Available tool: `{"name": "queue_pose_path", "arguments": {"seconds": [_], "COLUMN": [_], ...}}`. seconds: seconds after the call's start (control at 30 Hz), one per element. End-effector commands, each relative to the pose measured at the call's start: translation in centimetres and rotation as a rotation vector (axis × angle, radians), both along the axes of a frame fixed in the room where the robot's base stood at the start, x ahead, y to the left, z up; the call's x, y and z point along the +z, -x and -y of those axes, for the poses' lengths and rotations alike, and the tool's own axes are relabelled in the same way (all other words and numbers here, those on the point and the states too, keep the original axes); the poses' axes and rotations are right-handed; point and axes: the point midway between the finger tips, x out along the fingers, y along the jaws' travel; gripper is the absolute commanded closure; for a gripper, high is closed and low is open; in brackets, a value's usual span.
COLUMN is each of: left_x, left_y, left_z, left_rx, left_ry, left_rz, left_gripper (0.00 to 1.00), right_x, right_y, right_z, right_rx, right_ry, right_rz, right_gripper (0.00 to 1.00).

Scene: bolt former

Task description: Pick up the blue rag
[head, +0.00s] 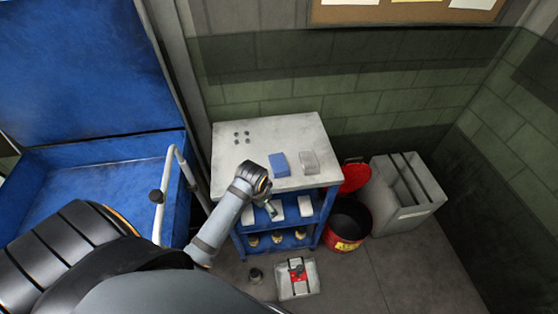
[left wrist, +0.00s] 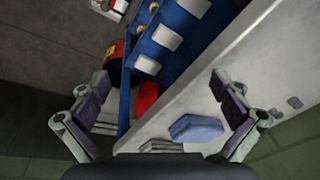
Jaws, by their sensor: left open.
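The blue rag (head: 279,165) lies folded on the light top of the cart, left of a grey-white rag (head: 309,162). In the left wrist view the blue rag (left wrist: 197,130) shows low in the picture, between the fingers and nearer the right one. The grey-white rag (left wrist: 160,146) is partly hidden at the bottom edge. My left gripper (head: 270,207) is in front of the cart's near edge, apart from the blue rag. Its fingers (left wrist: 159,80) are spread wide with nothing between them. My right gripper is not in view.
The blue cart (head: 323,205) has shelves holding white blocks and brass-coloured parts. Several small dark pieces (head: 242,138) lie on its top. A red bin (head: 347,222) with its lid open and a grey container (head: 405,194) stand to the right. A red-and-white box (head: 297,279) sits on the floor.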

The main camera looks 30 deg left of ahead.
Motion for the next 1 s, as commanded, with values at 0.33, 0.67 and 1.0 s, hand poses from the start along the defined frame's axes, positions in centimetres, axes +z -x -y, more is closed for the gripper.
{"name": "queue_pose_path", "arguments": {"seconds": [0.33,0.67,1.0], "left_x": [5.2,11.6,9.4], "left_y": [-9.3,-16.1,-16.3], "left_z": [-1.5,-2.7,-2.7], "left_rx": [-0.257,-0.496,-0.512], "left_ry": [-0.022,0.018,0.024], "left_rz": [-0.118,-0.220,-0.230], "left_gripper": [0.00,0.00,0.00], "right_x": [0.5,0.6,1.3], "right_y": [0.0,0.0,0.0], "right_z": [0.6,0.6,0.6], "right_rx": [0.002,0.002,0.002], "right_ry": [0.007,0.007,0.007], "right_rz": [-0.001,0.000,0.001], "right_gripper": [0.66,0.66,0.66]}}
